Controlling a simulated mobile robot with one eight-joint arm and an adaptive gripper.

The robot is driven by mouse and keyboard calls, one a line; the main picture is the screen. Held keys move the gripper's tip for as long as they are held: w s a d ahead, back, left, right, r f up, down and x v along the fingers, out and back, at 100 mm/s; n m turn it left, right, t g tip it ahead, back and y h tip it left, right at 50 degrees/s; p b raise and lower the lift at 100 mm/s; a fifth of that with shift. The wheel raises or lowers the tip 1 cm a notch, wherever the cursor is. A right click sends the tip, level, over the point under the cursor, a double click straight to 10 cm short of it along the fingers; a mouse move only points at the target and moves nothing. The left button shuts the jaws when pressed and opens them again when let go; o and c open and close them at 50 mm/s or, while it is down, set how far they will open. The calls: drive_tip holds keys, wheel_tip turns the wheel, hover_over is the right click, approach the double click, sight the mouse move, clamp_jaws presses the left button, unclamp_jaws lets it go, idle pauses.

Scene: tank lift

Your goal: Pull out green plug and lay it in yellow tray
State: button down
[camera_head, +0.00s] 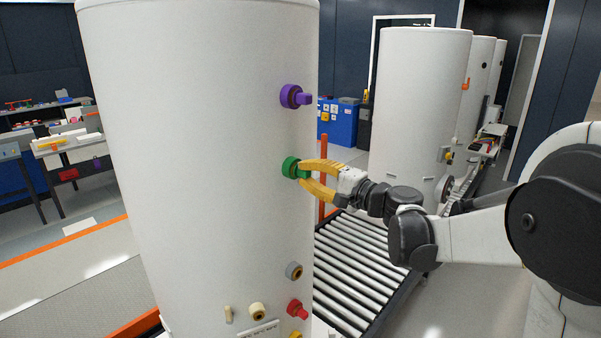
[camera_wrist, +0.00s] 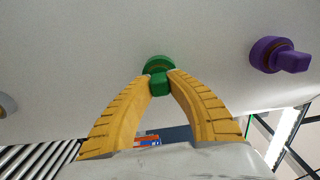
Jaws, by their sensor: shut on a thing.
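The green plug (camera_head: 291,168) sits in the side of a large white tank (camera_head: 200,150), at mid height. My gripper (camera_head: 304,172) has its yellow fingers closed around the plug's protruding handle. In the wrist view, the green plug (camera_wrist: 158,72) shows its round collar against the tank wall, with the two fingertips (camera_wrist: 160,82) on either side of its handle. The plug's collar appears to be against the tank surface. The yellow tray cannot be made out in either view.
A purple plug (camera_head: 294,96) sits above the green one; it also shows in the wrist view (camera_wrist: 280,56). A red plug (camera_head: 297,309) and other fittings are lower on the tank. A roller conveyor (camera_head: 350,270) runs behind. More white tanks (camera_head: 415,110) stand at the back.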

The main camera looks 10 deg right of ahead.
sight(309, 174)
drive_tip(key=shift+v, duration=2.55)
drive_tip(key=shift+w, duration=0.1)
